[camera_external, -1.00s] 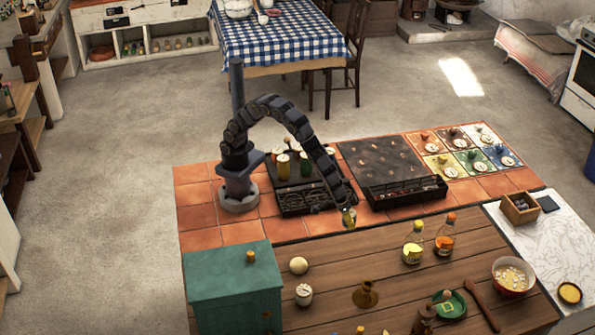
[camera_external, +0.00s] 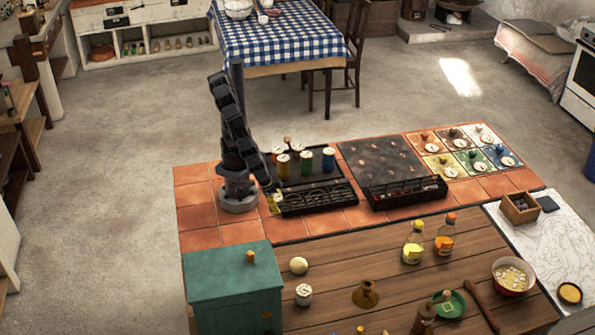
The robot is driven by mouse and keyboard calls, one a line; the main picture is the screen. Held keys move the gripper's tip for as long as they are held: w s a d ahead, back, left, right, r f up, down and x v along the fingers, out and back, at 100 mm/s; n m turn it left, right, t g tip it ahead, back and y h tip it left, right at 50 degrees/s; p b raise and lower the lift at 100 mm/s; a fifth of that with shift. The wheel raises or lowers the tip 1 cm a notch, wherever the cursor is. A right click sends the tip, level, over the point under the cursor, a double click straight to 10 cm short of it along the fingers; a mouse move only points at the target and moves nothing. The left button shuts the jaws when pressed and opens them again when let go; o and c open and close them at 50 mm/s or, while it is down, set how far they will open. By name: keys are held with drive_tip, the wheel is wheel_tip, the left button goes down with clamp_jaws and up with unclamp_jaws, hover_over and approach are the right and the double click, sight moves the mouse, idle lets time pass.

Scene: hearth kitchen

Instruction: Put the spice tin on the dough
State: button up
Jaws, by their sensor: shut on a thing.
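My gripper (camera_external: 271,192) is low over the orange tiles, just left of the black rack, and is shut on a small yellow-green thing (camera_external: 275,205). The arm partly hides this thing, and it is too small to tell whether it is a spice tin. Several tins with pale lids stand behind the rack, among them a yellow one (camera_external: 283,166), a green one (camera_external: 307,163) and a blue one (camera_external: 328,159). A pale round ball (camera_external: 299,265), possibly the dough, lies on the wooden table to the right of the teal box. My gripper is well away from it.
The black rack (camera_external: 318,197) stands to the right of my gripper. The teal box (camera_external: 232,280) is in front. A white jar (camera_external: 303,295), a brass candlestick (camera_external: 365,295) and two bottles (camera_external: 413,243) stand on the table. The planks between ball and bottles are clear.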

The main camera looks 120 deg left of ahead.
drive_tip(key=w+d+f, duration=0.3)
drive_tip(key=w+f, duration=0.1)
drive_tip(key=w, duration=0.3)
approach(303, 261)
drive_tip(key=shift+w+a+f, duration=0.35)
drive_tip(key=shift+a+f, duration=0.15)
drive_tip(key=shift+w+a+f, duration=0.3)
drive_tip(key=shift+a+f, duration=0.2)
drive_tip(key=shift+w+d+f, duration=0.25)
drive_tip(key=shift+w+f, duration=0.25)
drive_tip(key=shift+f, duration=0.1)
drive_tip(key=shift+w+d+f, duration=0.1)
drive_tip(key=shift+w+f, duration=0.05)
drive_tip(key=shift+f, duration=1.5)
drive_tip(key=shift+f, duration=0.1)
drive_tip(key=o, duration=1.1)
